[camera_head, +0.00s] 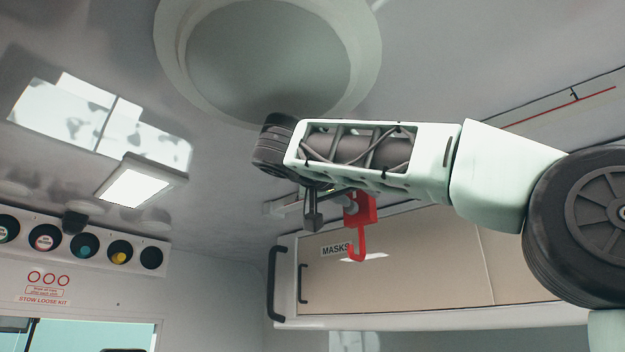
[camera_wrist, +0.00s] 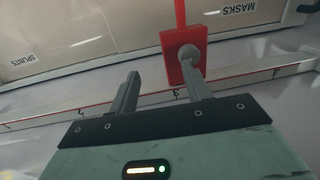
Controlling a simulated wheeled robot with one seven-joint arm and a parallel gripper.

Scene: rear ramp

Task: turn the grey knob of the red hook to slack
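The red hook (camera_head: 361,208) hangs from the ceiling area near the cabinet, its curved end down; my arm hides its upper part in the head view. In the wrist view its red block (camera_wrist: 174,72) is at upper centre, with the rounded grey knob (camera_wrist: 188,53) on its face. My gripper (camera_wrist: 163,78) is open and empty, its two fingers apart. The right fingertip overlaps the lower edge of the knob in the picture; I cannot tell whether they touch. The left finger is left of the red block. In the head view the knob cannot be made out.
A beige cabinet (camera_head: 420,262) labelled MASKS is behind and below the hook, with a dark grab handle (camera_head: 275,285) at its left end. A round ceiling recess (camera_head: 268,60) and a lit lamp (camera_head: 137,188) are overhead. Open space lies left of my arm.

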